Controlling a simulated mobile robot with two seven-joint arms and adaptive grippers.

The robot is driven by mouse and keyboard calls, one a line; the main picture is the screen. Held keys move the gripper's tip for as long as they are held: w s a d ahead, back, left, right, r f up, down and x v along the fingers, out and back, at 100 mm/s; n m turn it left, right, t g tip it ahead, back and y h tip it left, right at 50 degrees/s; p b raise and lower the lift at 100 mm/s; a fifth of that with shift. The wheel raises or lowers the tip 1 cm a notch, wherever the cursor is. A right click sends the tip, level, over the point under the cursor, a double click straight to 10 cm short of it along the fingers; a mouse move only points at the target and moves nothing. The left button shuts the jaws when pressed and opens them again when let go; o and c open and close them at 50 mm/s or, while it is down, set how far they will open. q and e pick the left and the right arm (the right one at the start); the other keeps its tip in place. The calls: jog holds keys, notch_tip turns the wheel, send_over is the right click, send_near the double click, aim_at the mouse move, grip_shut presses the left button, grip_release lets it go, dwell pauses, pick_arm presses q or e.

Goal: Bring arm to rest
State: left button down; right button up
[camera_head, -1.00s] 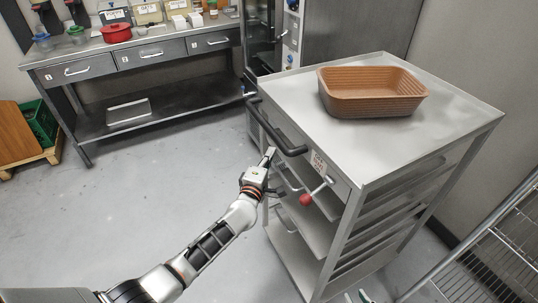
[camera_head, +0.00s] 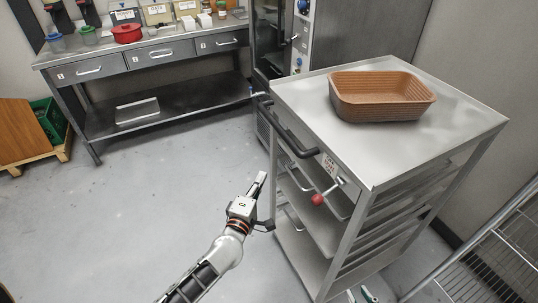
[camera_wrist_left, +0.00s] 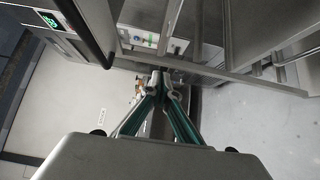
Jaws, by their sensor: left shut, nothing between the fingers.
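My left arm comes in from the bottom of the head view. Its gripper (camera_head: 262,183) is beside the left side of the steel trolley (camera_head: 300,88), low and in front of the dark handle (camera_head: 290,137). In the left wrist view the fingers (camera_wrist_left: 162,82) meet at their tips, shut and empty. I cannot tell from the head view whether the gripper touches the trolley.
A brown ribbed basket (camera_head: 382,97) stands on the trolley top. A lever with a red knob (camera_head: 318,199) sticks out of the trolley's front. A wire rack (camera_head: 497,256) is at the lower right. A workbench (camera_head: 150,57) stands behind. The floor (camera_head: 130,215) at left is clear.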

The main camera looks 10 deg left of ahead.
pick_arm(q)
jog(key=s+f+m+g+h, duration=0.1)
jog(key=s+f+m+g, duration=0.15)
jog(key=s+m, duration=0.4)
jog(key=s+f+m+g+h, duration=0.1)
jog(key=s+f+m, duration=0.35)
jog(key=s, duration=0.35)
jog(key=s+a+f+m+g+y, duration=0.1)
jog(key=s+a+f+m, duration=0.1)
jog(key=s+a+m, duration=0.2)
jog(key=s+a+f+m+g+y, duration=0.1)
jog(key=s+a+f+m+g, duration=0.1)
jog(key=s+a+m, duration=0.3)
jog(key=s+f, duration=0.1)
jog(key=s, duration=0.3)
jog(key=shift+s+f+y, duration=0.2)
jog(key=shift+f+y, duration=0.1)
